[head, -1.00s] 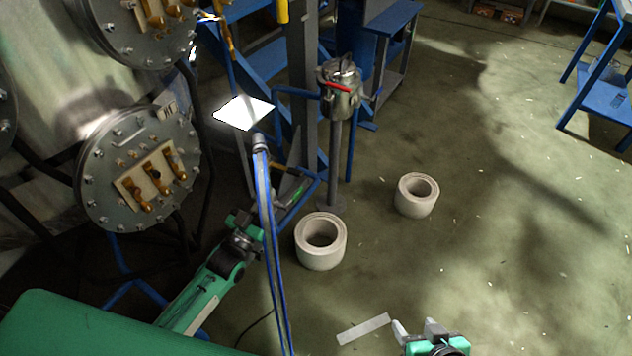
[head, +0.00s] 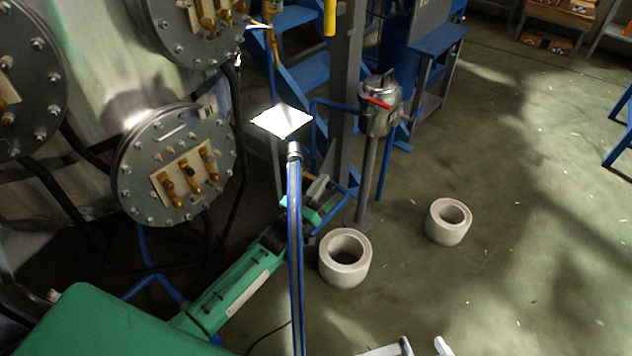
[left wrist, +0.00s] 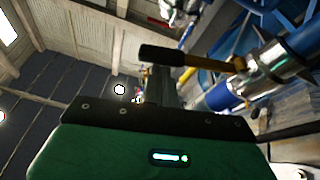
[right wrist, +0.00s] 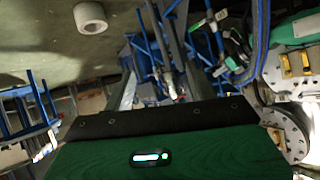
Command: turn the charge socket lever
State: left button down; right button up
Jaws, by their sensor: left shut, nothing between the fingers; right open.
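A lever with a black grip (left wrist: 160,55) and a yellow-brown arm (left wrist: 210,62) shows in the left wrist view. It joins a silver pipe fitting (left wrist: 262,75). My left gripper (left wrist: 161,80) is shut and empty, its fingers appearing close below the black grip; I cannot tell if they touch. In the head view my left gripper (head: 318,188) is low beside the blue frame, partly hidden by the hoses, and the lever is hard to make out there. My right gripper (head: 424,346) is open and empty at the bottom edge; its fingers also show in the right wrist view (right wrist: 160,88).
Blue hoses (head: 295,240) hang in front of my left arm. A steel vessel (head: 380,112) with a red handle stands on a post behind. Two pale rings (head: 344,258) (head: 448,221) lie on the floor. Flanged tanks (head: 175,165) fill the left. The floor at right is open.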

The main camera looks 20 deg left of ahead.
pick_arm(q)
jog(key=shift+d+f, duration=0.1)
jog(key=shift+f, duration=0.2)
pick_arm(e)
jog(key=shift+a, duration=0.1)
pick_arm(q)
jog(key=shift+f, duration=0.15)
pick_arm(e)
jog(key=shift+w, duration=0.1)
pick_arm(q)
jog(key=a+f+m+g+h+b, duration=0.2)
jog(key=f+m, duration=0.3)
jog(key=m, duration=0.5)
jog(key=w+a+f+m+g+h+b, duration=0.1)
jog(key=f+m+g+h+b, duration=0.1)
jog(key=m, duration=0.8)
jog(key=shift+w+a+f+m+g+h+b, duration=0.15)
jog(key=shift+a+f+m+g+h+b, duration=0.2)
jog(key=shift+f+g+h, duration=0.85)
pick_arm(e)
jog(key=w+r+t+y, duration=0.2)
jog(key=w+r+t, duration=0.2)
jog(key=r+t, duration=0.6)
jog(key=shift+w+r+m, duration=0.3)
jog(key=shift+w+r, duration=0.05)
jog(key=shift+r, duration=1.05)
pick_arm(q)
jog(key=shift+a+f+t+y, duration=0.1)
jog(key=shift+f+t+y, duration=0.15)
jog(key=shift+t+y, duration=0.05)
